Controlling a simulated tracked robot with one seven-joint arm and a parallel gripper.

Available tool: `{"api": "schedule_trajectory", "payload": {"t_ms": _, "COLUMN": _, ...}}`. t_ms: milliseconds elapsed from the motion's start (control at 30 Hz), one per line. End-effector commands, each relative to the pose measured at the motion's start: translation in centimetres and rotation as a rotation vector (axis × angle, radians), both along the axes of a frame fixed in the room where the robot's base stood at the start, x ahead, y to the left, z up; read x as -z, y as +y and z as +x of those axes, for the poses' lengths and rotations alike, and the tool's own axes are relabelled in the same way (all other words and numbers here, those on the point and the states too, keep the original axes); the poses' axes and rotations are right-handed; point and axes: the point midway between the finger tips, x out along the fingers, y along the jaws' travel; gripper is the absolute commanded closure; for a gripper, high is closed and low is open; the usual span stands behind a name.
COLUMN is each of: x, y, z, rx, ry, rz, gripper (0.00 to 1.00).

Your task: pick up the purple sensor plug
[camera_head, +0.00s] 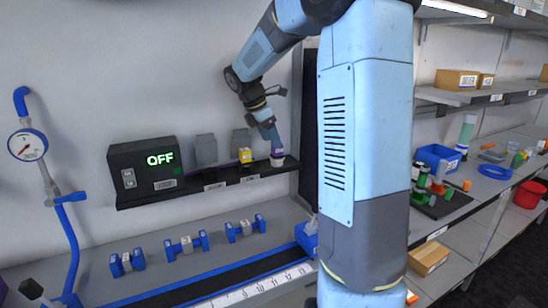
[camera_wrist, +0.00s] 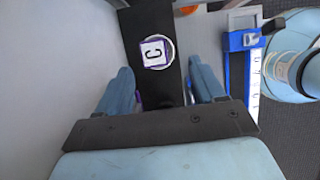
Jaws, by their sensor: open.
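The purple sensor plug (camera_wrist: 153,53) shows in the wrist view as a purple-edged square with a white top marked "C". It sits in a round white holder (camera_wrist: 171,45) on a dark shelf. My gripper (camera_wrist: 160,70) is open, with one blue finger on each side of the shelf strip and nothing seen between the tips. The plug lies just beyond the fingertips, roughly centred between them. In the head view, my gripper (camera_head: 274,138) points down over the purple and white plug (camera_head: 278,153) at the shelf's right end. Whether the fingers touch it cannot be told.
A dark upright panel (camera_head: 308,120) stands close to the right. Below, blue clamps (camera_head: 187,244) and a ruler strip (camera_head: 255,287) lie on the bench.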

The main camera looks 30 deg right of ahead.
Motion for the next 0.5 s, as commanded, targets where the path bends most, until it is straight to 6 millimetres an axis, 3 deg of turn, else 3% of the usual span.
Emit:
{"api": "schedule_trajectory", "payload": {"t_ms": 300, "x": 3.8, "y": -1.4, "z": 0.5, "rx": 0.001, "ry": 0.003, "rz": 0.000, "gripper": 0.32}}
{"api": "schedule_trajectory", "payload": {"t_ms": 500, "x": 4.5, "y": -1.6, "z": 0.6, "rx": 0.000, "ry": -0.001, "rz": 0.001, "gripper": 0.32}}
